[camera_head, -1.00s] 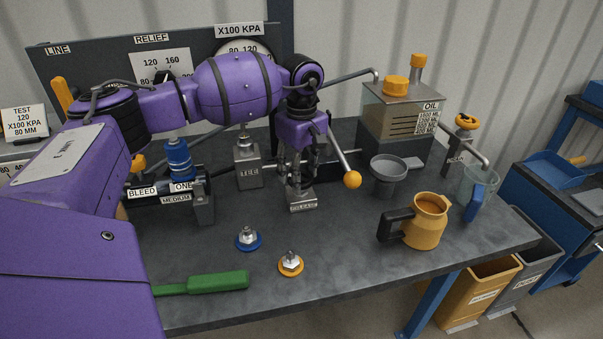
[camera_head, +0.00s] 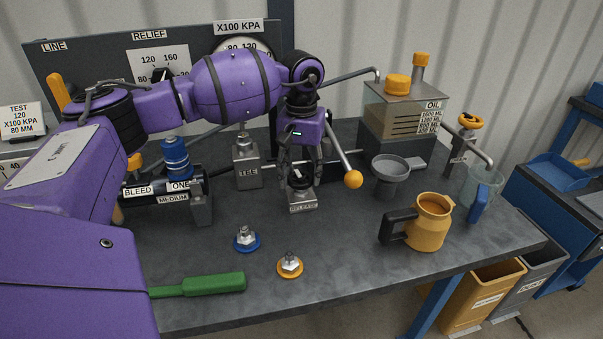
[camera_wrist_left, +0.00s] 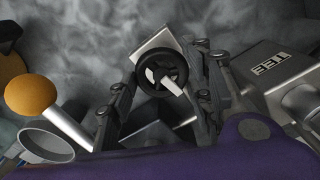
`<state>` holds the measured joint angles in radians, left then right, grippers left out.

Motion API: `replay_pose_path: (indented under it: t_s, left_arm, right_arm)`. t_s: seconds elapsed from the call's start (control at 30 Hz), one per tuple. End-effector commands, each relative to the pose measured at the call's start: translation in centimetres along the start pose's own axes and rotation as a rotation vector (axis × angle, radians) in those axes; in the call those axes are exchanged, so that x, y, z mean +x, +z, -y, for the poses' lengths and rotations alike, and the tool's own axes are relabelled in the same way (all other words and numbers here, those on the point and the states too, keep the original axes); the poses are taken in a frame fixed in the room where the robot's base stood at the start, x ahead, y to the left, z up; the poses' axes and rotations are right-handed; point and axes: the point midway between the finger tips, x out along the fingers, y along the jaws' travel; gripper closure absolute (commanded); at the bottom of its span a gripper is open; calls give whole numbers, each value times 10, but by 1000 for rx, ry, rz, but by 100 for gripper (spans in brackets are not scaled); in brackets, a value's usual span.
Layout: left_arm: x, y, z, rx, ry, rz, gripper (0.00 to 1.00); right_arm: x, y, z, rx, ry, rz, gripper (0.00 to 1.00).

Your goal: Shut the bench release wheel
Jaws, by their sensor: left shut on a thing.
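The release wheel (camera_wrist_left: 176,63) is a small black ring with a pale bar across it, on the grey block labelled RELEASE (camera_head: 303,207). My left gripper (camera_head: 301,184) points down onto the wheel from above, with its fingers around it. In the left wrist view, the gripper's fingers (camera_wrist_left: 163,90) stand on either side of the wheel, shut on it. The fingers hide part of the wheel in the head view. My right gripper is not in view.
The TEE block (camera_head: 247,172) stands left of the wheel. A lever with an orange ball (camera_head: 353,179) rises close on the right. A grey funnel cup (camera_head: 390,170) and a yellow jug (camera_head: 430,222) stand further right. Two fittings (camera_head: 246,238) (camera_head: 290,265) lie in front.

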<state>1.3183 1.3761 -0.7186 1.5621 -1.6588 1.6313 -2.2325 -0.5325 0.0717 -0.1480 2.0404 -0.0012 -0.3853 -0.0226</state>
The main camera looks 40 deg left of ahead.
Motion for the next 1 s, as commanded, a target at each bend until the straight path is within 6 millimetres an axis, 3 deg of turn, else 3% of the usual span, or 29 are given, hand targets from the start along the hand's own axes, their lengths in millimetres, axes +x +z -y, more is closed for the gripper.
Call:
replay_pose_path:
  t_s: [0.33, 0.87, 0.9, 1.0]
  left_arm:
    - [-1, 0, -2, 144, 7, -3, 79]
    - [-1, 1, -3, 172, 7, -1, 79]
    - [-1, 1, -3, 172, 7, -1, 52]
    - [-1, 1, -3, 172, 7, 0, 39]
  right_arm:
    - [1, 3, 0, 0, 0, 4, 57]
    - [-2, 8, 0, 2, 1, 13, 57]
    - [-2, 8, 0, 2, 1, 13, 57]
    - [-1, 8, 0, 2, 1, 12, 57]
